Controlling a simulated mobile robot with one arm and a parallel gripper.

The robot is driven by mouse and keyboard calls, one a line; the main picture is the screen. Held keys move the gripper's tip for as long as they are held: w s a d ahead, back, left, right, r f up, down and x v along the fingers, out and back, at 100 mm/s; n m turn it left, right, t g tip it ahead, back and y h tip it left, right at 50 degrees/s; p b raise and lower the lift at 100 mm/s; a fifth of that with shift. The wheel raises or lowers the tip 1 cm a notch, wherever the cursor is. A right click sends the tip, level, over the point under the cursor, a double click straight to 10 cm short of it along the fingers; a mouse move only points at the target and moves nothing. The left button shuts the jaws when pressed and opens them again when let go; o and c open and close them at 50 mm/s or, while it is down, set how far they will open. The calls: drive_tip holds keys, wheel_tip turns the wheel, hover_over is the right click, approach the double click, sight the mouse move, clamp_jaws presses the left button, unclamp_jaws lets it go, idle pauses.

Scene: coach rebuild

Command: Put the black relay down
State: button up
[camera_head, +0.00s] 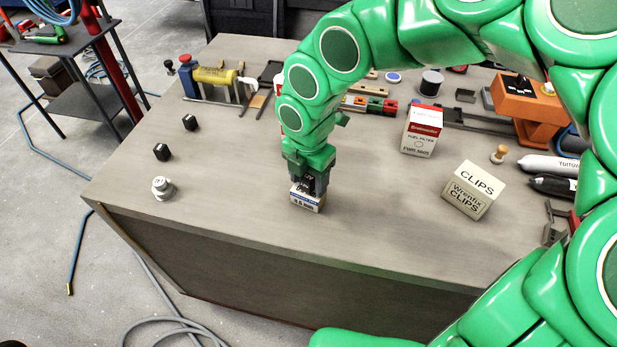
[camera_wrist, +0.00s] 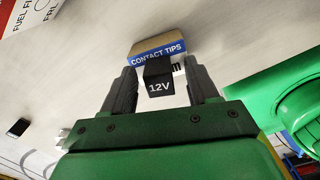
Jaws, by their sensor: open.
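A black relay (camera_wrist: 159,77) marked 12V sits between the two fingers of my gripper (camera_wrist: 160,70) in the wrist view, with a gap visible on each side. My gripper is open. A small blue, white and tan box (camera_wrist: 165,46) labelled CONTACT TIPS is just beyond the relay, which overlaps it; the relay appears to rest on its top. In the head view, my gripper (camera_head: 309,185) points down at this box (camera_head: 307,201) near the front middle of the bench, and the fingers partly hide the relay. Two other small black blocks (camera_head: 161,152) (camera_head: 190,122) stand at the left.
A white knobbed part (camera_head: 162,188) stands at the bench's left edge. A red-and-white fuel filter box (camera_head: 422,131) and a CLIPS box (camera_head: 473,190) stand to the right. Tools and parts line the back. The bench (camera_head: 235,210) is clear around my gripper.

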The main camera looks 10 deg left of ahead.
sight(308, 177)
wheel_tip(308, 177, up, 12)
idle(0.5)
drive_tip(key=s+d+f+m+g, duration=0.1)
drive_tip(key=s+d+m, duration=0.8)
drive_tip(key=d+m, duration=0.4)
drive_tip(key=s+d+f+m, duration=0.1)
drive_tip(key=s+d+m, duration=0.8)
drive_tip(key=d+m, duration=0.4)
drive_tip(key=shift+s+f+m+g, duration=0.3)
drive_tip(key=shift+m+g, duration=0.1)
drive_tip(key=shift+m, duration=2.4)
drive_tip(key=shift+d, duration=0.1)
